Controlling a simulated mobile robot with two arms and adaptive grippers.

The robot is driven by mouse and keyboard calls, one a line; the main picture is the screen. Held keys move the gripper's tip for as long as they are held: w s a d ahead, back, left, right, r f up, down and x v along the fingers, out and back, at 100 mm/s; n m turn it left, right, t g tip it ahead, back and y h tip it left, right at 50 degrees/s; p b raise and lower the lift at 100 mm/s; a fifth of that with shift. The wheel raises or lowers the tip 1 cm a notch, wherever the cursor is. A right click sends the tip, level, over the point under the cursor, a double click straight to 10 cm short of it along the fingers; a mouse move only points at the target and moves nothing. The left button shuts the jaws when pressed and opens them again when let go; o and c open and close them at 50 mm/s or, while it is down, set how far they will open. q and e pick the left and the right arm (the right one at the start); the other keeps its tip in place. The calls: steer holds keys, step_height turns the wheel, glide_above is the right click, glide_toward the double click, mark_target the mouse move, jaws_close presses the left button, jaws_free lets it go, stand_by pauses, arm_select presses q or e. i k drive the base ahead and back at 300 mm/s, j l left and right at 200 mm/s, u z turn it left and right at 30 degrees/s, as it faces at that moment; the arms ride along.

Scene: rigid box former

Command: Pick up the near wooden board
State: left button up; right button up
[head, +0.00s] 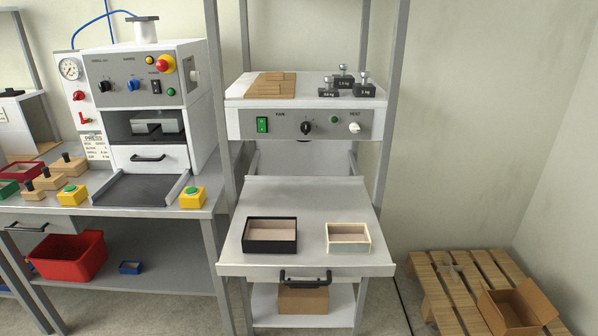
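Several flat light-brown wooden boards lie close together on the left part of the white top of the box former (232,90), in the head view. The near wooden board (266,92) is the one closest to the front edge, above the control panel. The boards overlap or touch, and their exact borders are hard to tell at this size. Neither of my grippers is in view.
Several metal weights (363,90) stand right of the boards. Grey posts flank the machine. A press (139,100) stands left; a pallet (440,297) lies right.

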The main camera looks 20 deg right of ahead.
mark_target(271, 86)
steer(key=i+j+z, duration=0.3)
steer(key=i+j, duration=0.7)
